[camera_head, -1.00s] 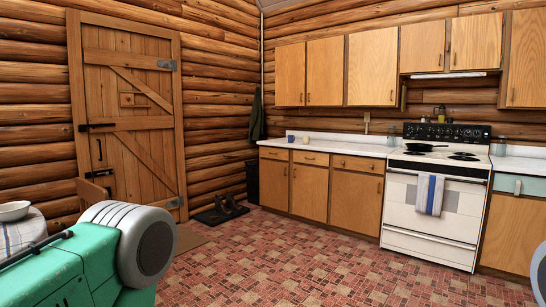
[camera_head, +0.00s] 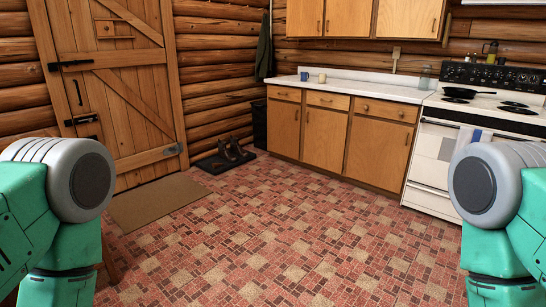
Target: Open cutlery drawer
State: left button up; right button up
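Three closed wooden drawers sit in a row under the counter left of the stove: a left drawer (camera_head: 284,94), a middle drawer (camera_head: 328,100) and a right drawer (camera_head: 384,110). Each has a small handle or knob on its front. I cannot tell which of them is the cutlery drawer. Only teal and grey links of my two arms show, at the left and right edges. Neither gripper is in view. The drawers are across the room, well beyond my arms.
A white counter (camera_head: 350,87) holds two mugs (camera_head: 313,77). A white stove (camera_head: 430,148) with a pan (camera_head: 465,92) stands to its right. Boots on a tray (camera_head: 224,159) and a doormat (camera_head: 158,203) lie near the wooden door (camera_head: 112,85). The tiled floor (camera_head: 270,225) ahead is clear.

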aim_at(296, 91)
jog(key=i, duration=2.6)
jog(key=i+j, duration=0.1)
jog(key=i, duration=0.7)
jog(key=i+z, duration=0.1)
jog(key=i, duration=0.7)
jog(key=i+j, duration=0.2)
jog(key=i, duration=0.55)
jog(key=i+l+z, duration=0.05)
